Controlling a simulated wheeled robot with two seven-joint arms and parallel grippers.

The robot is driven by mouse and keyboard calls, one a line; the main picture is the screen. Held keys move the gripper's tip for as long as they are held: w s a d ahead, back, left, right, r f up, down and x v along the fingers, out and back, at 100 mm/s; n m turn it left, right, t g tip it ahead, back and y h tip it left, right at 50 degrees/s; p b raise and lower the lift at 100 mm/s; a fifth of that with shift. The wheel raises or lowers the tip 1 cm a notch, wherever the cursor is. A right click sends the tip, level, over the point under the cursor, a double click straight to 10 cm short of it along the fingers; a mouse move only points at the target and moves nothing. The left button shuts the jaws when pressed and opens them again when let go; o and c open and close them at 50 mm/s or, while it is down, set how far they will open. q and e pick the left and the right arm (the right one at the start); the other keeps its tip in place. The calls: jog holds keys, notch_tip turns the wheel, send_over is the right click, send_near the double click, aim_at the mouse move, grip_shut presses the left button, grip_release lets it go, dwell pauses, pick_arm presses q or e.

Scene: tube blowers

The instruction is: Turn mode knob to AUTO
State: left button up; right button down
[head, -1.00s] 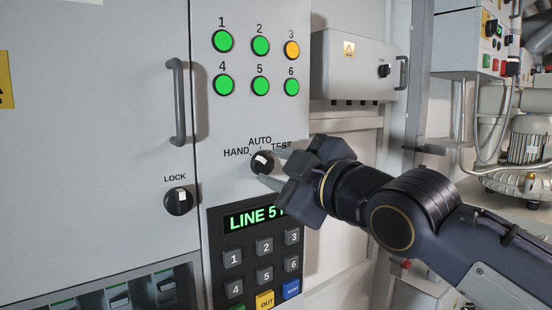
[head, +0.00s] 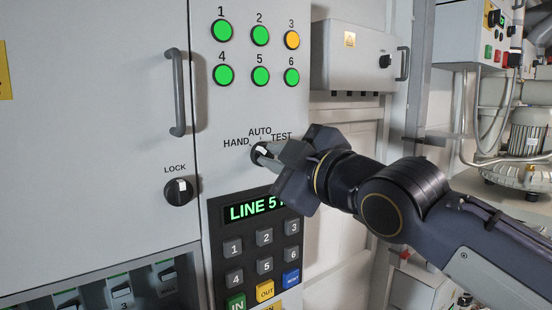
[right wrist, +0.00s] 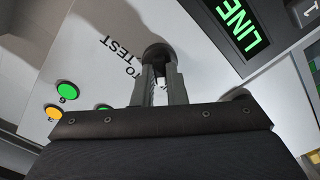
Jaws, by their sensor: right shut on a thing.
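The black mode knob (head: 257,152) sits on the grey panel below the labels HAND, AUTO and TEST. My right gripper (head: 263,155) reaches it from the right, with its fingers closed around the knob's grip. In the right wrist view the two fingers (right wrist: 161,85) pinch the pale-marked handle, and the dark round knob body (right wrist: 158,52) shows beyond them. The fingers hide most of the pointer in the head view, so I cannot tell exactly which label it faces. My left gripper is not in view.
A LOCK knob (head: 180,190) and a vertical door handle (head: 177,92) are to the left. Green and amber buttons (head: 260,36) are above. A keypad (head: 262,258) with a lit LINE display (head: 252,210) lies just below my right gripper. A grey box (head: 358,55) stands at the right.

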jog(key=m+b, duration=0.3)
jog(key=m, duration=0.6)
jog(key=shift+b, duration=0.3)
jog(key=shift+d+m, duration=0.1)
jog(key=shift+m, duration=0.3)
jog(key=c, duration=1.5)
grip_release()
jog(key=shift+o, duration=0.2)
jog(key=b+v, duration=0.2)
jog(key=v, duration=0.5)
jog(key=shift+s+d, duration=0.25)
